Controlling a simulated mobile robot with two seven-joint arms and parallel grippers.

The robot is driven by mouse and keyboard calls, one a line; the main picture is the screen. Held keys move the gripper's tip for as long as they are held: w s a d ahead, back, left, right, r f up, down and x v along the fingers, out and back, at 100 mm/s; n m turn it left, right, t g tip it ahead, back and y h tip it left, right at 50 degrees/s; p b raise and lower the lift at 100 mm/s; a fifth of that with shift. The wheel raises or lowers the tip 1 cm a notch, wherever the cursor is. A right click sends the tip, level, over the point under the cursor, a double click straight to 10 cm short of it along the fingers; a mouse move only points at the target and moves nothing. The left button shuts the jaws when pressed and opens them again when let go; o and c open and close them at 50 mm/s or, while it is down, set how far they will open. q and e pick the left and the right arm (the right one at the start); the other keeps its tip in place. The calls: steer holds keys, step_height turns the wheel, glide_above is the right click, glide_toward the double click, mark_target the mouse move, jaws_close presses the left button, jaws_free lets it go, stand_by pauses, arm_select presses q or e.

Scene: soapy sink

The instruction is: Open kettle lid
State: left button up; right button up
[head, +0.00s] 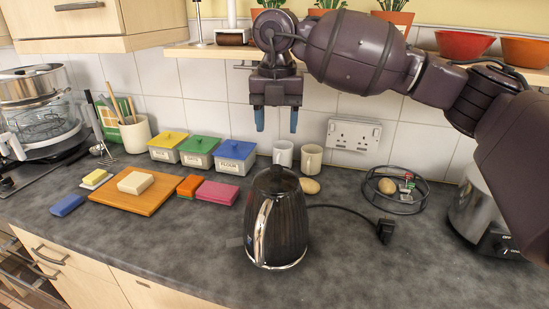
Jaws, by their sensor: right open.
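A dark ribbed kettle (285,228) with a shiny metal handle strip stands upright on the grey counter, front centre. Its dark lid (276,180) sits on top and looks closed. My right gripper (276,120) is open and empty, with blue fingertips pointing down. In the picture it appears above the kettle and apart from it, in front of the tiled wall. My left gripper is not in view.
Two mugs (311,160) and a potato (310,186) are behind the kettle. A black cord and plug (385,230) lie to its right, near a wire basket (405,207). Lidded tins (235,158), sponges (217,193) and a cutting board (118,194) are left. A shelf (210,51) runs above.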

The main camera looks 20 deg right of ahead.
mark_target(276, 167)
step_height(276, 167, down, 9)
steer(key=shift+f, duration=0.2)
steer(key=shift+c, duration=0.2)
jaws_close()
